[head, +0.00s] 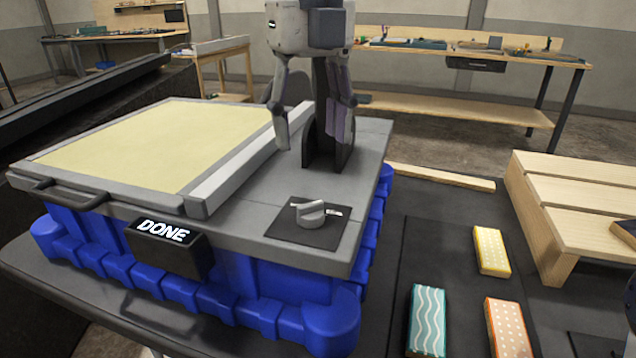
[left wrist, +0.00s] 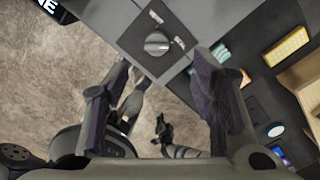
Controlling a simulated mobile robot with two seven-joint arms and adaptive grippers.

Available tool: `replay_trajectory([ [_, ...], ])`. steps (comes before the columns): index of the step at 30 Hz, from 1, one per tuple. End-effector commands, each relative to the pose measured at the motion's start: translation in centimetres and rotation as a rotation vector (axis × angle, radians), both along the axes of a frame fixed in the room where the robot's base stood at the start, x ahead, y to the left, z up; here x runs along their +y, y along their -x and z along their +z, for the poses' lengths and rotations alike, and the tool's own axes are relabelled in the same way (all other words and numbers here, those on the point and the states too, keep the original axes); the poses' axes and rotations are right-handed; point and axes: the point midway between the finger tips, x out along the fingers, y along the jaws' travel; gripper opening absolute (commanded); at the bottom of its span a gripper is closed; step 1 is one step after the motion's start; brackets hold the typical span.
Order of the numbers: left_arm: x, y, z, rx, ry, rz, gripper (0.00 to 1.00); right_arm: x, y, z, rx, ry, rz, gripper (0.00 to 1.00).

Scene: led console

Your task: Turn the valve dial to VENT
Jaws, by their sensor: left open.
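The valve dial (head: 311,213) is a round light grey knob with a raised grip bar. It sits on a black square plate (head: 282,227) at the front right of the console's grey top. Two small white labels lie beside the knob, too small to read; I cannot tell which one it points at. The dial also shows at the top of the left wrist view (left wrist: 157,44). My left gripper (head: 314,128) hangs above the console, pointing down, its fingers apart and empty. In the head view it appears behind the dial, without touching it. I do not make out my right gripper.
The console has a blue ribbed base (head: 262,276), a pale yellow panel (head: 150,143) and a black display (head: 168,247) reading DONE. To the right lie yellow (head: 491,251), teal (head: 427,320) and orange (head: 508,328) patterned blocks beside a wooden pallet (head: 575,190). Workbenches stand behind.

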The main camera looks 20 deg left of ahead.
Motion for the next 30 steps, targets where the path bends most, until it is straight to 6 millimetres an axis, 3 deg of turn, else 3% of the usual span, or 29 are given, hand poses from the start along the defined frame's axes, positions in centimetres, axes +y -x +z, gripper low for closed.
replay_trajectory([
  [6,0.0,0.2,-5.4,-0.001,0.001,-0.002,0.52,0.0,-0.6,0.6,-0.022,0.0,0.0,0.0],
  [12,0.0,0.1,-9.2,-0.002,0.001,0.0,0.52,0.0,-0.9,0.9,-0.034,0.0,0.0,0.0],
  [23,0.0,0.1,-10.4,-0.002,0.002,0.0,0.52,0.0,-0.9,0.9,-0.035,0.0,0.0,0.0],
  [30,0.0,0.1,-10.3,-0.001,0.001,0.0,0.03,0.0,-0.9,0.9,-0.035,0.0,0.0,0.0],
])
